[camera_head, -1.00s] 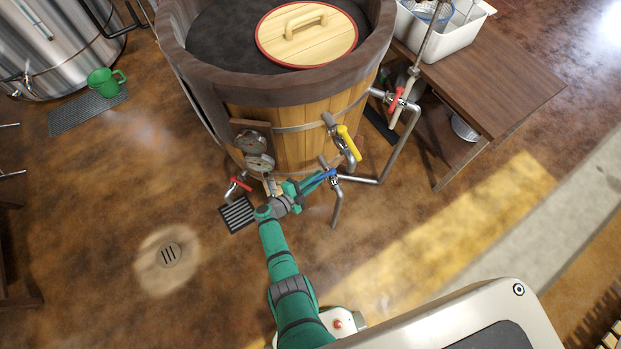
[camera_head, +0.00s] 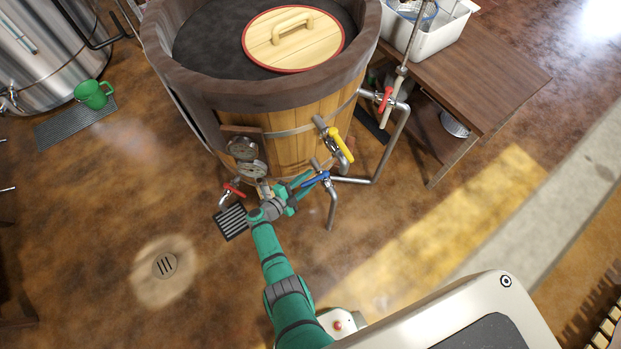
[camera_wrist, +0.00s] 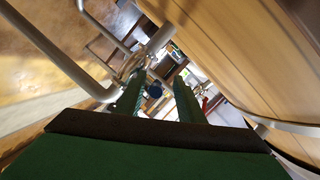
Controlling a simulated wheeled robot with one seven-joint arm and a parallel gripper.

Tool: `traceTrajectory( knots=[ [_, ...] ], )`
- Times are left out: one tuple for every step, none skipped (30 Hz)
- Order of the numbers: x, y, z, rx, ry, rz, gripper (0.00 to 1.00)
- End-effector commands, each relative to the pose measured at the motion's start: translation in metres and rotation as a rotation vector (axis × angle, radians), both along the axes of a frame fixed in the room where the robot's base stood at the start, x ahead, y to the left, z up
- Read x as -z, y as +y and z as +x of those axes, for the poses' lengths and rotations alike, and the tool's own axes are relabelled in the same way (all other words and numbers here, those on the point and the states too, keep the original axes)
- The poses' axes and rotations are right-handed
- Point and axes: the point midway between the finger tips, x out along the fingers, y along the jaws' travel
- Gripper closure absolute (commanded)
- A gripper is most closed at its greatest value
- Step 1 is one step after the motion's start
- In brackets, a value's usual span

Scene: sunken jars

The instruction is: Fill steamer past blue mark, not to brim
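The steamer, a wooden tub (camera_head: 285,138) with a dark rim and dark inside, stands at the top of the head view. A round wooden lid (camera_head: 293,40) with a red edge lies over part of its top. I cannot make out a blue mark or a water level. A blue valve lever (camera_head: 316,180) sits on a pipe at the tub's lower front. My gripper (camera_head: 300,190) is open beside that lever. In the wrist view my gripper (camera_wrist: 157,103) has its two fingers apart, and the blue lever's end (camera_wrist: 154,90) shows between them, apparently free.
A yellow lever (camera_head: 340,144), a red lever (camera_head: 234,190) and another red lever (camera_head: 385,99) are on nearby pipes. Gauges (camera_head: 245,150) hang on the tub. A wooden table (camera_head: 480,75) with a white bin (camera_head: 447,35) stands right. Floor in front is mostly clear.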

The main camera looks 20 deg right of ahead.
Motion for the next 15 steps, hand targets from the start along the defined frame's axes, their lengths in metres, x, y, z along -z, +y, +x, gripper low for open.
traceTrajectory(
  knots=[
    [0.000,0.002,-0.001,-0.001,0.000,-0.001,0.65],
    [-0.001,0.004,-0.001,-0.001,0.000,0.000,0.65],
    [-0.002,0.007,-0.003,-0.001,-0.001,-0.001,0.65],
    [-0.002,0.010,-0.004,-0.002,-0.001,-0.001,0.65],
    [-0.003,0.013,-0.006,-0.002,-0.001,-0.001,0.65],
    [-0.004,0.019,-0.008,-0.004,-0.001,0.000,0.65],
    [-0.005,0.024,-0.009,-0.006,0.001,0.000,0.65],
    [-0.006,0.029,-0.011,-0.006,-0.001,-0.001,0.65],
    [-0.008,0.037,-0.013,-0.009,-0.001,0.000,0.65],
    [-0.009,0.042,-0.015,-0.009,-0.001,0.000,0.65],
    [-0.010,0.047,-0.017,-0.008,-0.001,-0.001,0.65],
    [-0.012,0.054,-0.020,-0.008,-0.001,0.001,0.65],
    [-0.014,0.058,-0.022,-0.006,-0.002,0.000,0.65],
    [-0.015,0.063,-0.024,-0.006,-0.002,0.000,0.65],
    [-0.016,0.069,-0.026,-0.005,-0.002,0.000,0.65]
  ],
)
